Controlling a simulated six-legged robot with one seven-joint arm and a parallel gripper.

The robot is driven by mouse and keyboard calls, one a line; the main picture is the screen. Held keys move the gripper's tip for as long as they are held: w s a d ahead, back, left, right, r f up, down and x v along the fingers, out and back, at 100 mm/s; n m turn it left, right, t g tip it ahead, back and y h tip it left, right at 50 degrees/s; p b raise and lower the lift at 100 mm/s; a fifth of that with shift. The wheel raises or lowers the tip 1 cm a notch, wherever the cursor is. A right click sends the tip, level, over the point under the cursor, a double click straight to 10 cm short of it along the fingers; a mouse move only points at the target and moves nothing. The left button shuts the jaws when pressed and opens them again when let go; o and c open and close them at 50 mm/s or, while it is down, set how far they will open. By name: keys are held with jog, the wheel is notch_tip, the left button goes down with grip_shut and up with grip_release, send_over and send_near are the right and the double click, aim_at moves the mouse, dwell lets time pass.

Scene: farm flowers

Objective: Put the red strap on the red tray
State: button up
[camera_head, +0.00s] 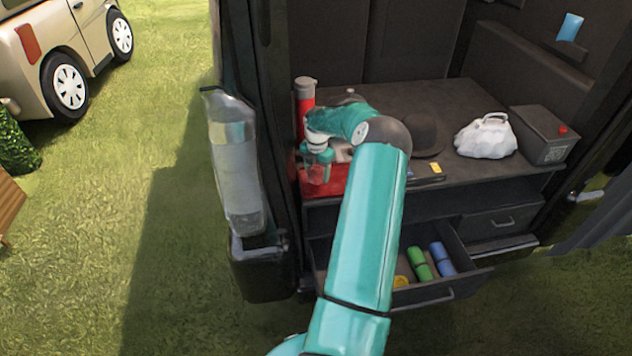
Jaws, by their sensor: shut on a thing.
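The red tray (338,183) lies at the left front of the dark shelf, partly hidden by my arm. My gripper (318,168) points down over the left part of the tray. Its fingers are shut on a small red thing, which looks like the red strap (318,177). Red on red makes its outline hard to make out. I cannot tell whether the strap touches the tray.
A red and grey cylinder (305,100) stands behind my gripper. A dark hat (428,135), a white bag (486,137) and a dark box (544,134) are further right. The open drawer (440,291) below holds green (419,265), blue (442,258) and yellow (400,281) rolls.

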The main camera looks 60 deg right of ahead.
aim_at(316, 188)
jog(key=shift+w+a+f, duration=0.15)
jog(key=shift+f, duration=2.2)
jog(key=shift+f, duration=0.1)
jog(key=o, duration=0.8)
jog(key=shift+f, duration=0.1)
notch_tip(316, 188, up, 12)
jog(key=shift+r, duration=0.15)
